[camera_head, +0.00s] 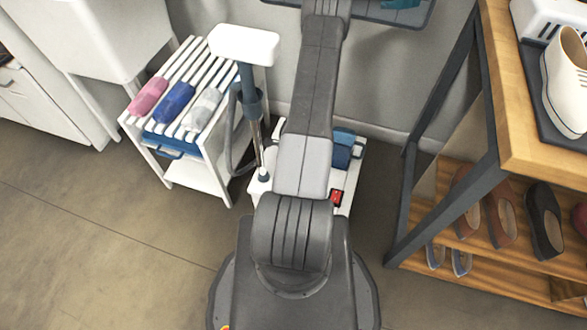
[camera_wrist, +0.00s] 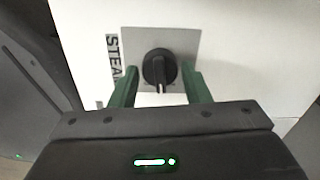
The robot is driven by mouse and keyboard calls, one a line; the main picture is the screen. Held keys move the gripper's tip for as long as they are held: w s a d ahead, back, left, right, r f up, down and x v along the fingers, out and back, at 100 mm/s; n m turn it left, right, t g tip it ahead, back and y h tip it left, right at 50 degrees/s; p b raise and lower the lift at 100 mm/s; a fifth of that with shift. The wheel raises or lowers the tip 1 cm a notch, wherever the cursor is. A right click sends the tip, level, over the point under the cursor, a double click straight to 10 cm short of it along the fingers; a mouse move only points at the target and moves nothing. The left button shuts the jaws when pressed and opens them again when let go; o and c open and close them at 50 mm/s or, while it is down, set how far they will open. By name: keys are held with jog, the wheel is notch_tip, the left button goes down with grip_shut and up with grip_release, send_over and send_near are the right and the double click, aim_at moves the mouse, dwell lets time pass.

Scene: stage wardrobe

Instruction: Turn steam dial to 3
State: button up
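In the wrist view the steam dial is a round black knob (camera_wrist: 159,66) on a grey square plate (camera_wrist: 185,42), set on a white surface. A pale mark on its bar-shaped grip points toward the bottom of the picture. Part of a label reading "STEA" (camera_wrist: 113,62) runs sideways to the left of the plate. My gripper (camera_wrist: 158,76) has green fingers, one on each side of the knob, open with gaps visible. In the head view my arm hides the dial and the gripper. The white steamer base (camera_head: 258,187) shows partly behind my arm, with a red switch (camera_head: 336,198).
A white slatted rack (camera_head: 165,120) with rolled pink, blue and grey cloths stands at the left. The steamer's pole (camera_head: 258,130) and white head (camera_head: 244,45) rise beside it. A wooden shoe shelf (camera_head: 530,135) stands at the right. Floor (camera_head: 100,260) at lower left is clear.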

jog(key=c, duration=0.6)
jog(key=shift+o, duration=0.2)
jog(key=shift+b, duration=0.3)
jog(key=m+b, duration=0.2)
jog(key=shift+f+m+b, duration=0.2)
jog(key=shift+m+b, duration=0.1)
jog(key=shift+b, duration=0.05)
jog(key=shift+r+m+b, duration=0.15)
jog(key=shift+m+b, duration=1.4)
jog(key=shift+m, duration=0.75)
jog(key=o, duration=1)
jog(key=shift+r, duration=0.15)
